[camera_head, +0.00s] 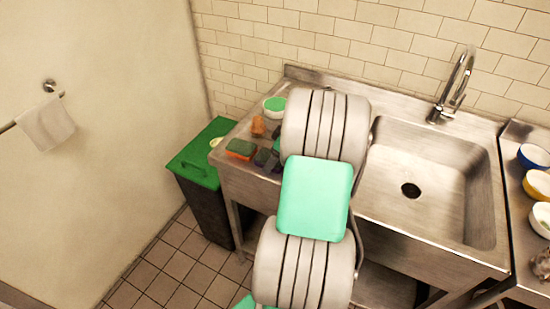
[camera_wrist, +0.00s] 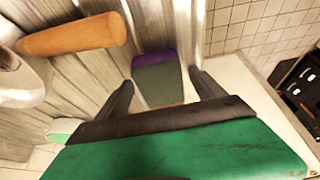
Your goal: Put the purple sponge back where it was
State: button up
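The purple sponge (camera_wrist: 155,78) shows in the wrist view with a purple strip along its far edge and a grey-green face. It lies on the metal counter (camera_wrist: 95,75), just beyond and between my fingertips. My gripper (camera_wrist: 162,79) is open, with one dark finger to each side of the sponge and no clear contact. In the head view my arm hides the gripper, and I cannot pick out the purple sponge for sure.
In the head view, an orange-and-green sponge (camera_head: 241,149), small dark items (camera_head: 263,157) and a green bowl (camera_head: 275,106) stand on the counter left of my arm. A green-lidded bin (camera_head: 205,150) stands beside it. The sink (camera_head: 425,185) is right. A wooden handle (camera_wrist: 75,35) lies near my gripper.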

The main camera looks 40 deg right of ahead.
jog(key=shift+d+r, duration=0.1)
jog(key=shift+r, duration=0.35)
jog(key=v, duration=1.1)
jog(key=w+a+r+m+g, duration=0.1)
jog(key=w+a, duration=0.1)
jog(key=a, duration=0.8)
jog(key=w+a+r+m, duration=0.1)
jog(key=w+a+r, duration=0.1)
jog(key=a, duration=0.8)
jog(key=s+a+f+m+h, duration=0.1)
jog(key=s+a+f, duration=0.2)
jog(key=s+a, duration=0.6)
jog(key=a, duration=0.4)
jog(key=shift+a+m+h, duration=0.3)
jog(key=shift+m, duration=0.1)
